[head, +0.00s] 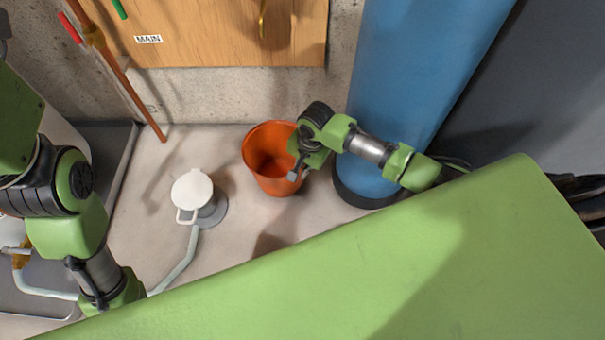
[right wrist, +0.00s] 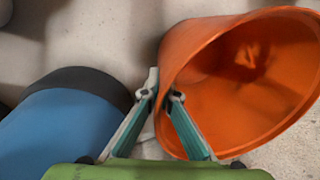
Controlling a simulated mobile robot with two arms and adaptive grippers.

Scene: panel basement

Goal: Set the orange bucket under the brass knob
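The orange bucket (head: 262,165) is on or just above the pale floor in the head view, its open mouth facing up. It fills the right side of the right wrist view (right wrist: 205,60). My right gripper (head: 296,173) is at the bucket's right side. In the right wrist view its two fingers (right wrist: 163,92) are close together with the bucket's rim wall between them. My left gripper is hidden.
A blue cylinder (head: 420,60) with a black base stands right of the bucket. A white-capped fitting (head: 193,188) with a pale hose stands to its left. A copper pipe (head: 128,85) runs down the wall. Floor between bucket and wall is clear.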

